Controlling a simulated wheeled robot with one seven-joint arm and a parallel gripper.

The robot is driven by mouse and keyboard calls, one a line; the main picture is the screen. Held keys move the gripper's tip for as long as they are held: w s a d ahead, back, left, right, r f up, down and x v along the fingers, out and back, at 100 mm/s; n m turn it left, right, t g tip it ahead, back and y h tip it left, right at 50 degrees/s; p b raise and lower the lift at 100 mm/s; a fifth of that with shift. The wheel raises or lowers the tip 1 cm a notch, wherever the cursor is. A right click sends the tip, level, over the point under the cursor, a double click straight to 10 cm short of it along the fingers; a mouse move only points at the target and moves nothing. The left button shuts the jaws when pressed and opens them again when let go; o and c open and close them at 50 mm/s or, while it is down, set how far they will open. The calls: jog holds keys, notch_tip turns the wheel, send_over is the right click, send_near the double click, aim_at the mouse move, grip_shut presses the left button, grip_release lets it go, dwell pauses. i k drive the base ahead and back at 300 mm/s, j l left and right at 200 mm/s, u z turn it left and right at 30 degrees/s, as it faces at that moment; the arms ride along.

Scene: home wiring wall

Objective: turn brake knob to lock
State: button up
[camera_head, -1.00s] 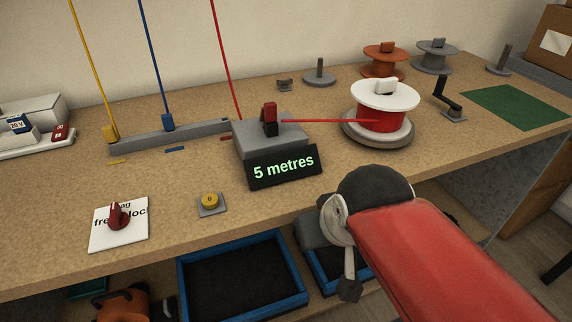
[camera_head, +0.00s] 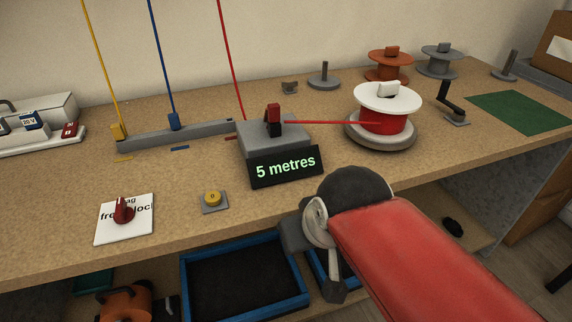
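The brake knob (camera_head: 123,210) is a dark red knob on a white square plate (camera_head: 130,228) at the front left of the bench. Printed words on the plate read in part "free", "ag" and "loc"; the knob covers some of the lettering. The knob's pointer looks roughly upright in the picture, but its exact setting is hard to tell. My gripper (camera_head: 334,285) hangs at the bench's front edge, low and to the right of the knob, well apart from it. My red arm hides part of it, and its fingers are not clear.
A yellow button (camera_head: 212,198) sits right of the knob plate. Behind it stand a meter reading "5 metres" (camera_head: 286,166) and a white-flanged spool of red wire (camera_head: 387,98). A blue tray (camera_head: 245,312) lies below the bench edge. Bench between knob and button is clear.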

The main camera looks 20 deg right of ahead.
aim_at(123, 213)
jog(key=k+j+u, duration=0.15)
jog(key=u, duration=0.85)
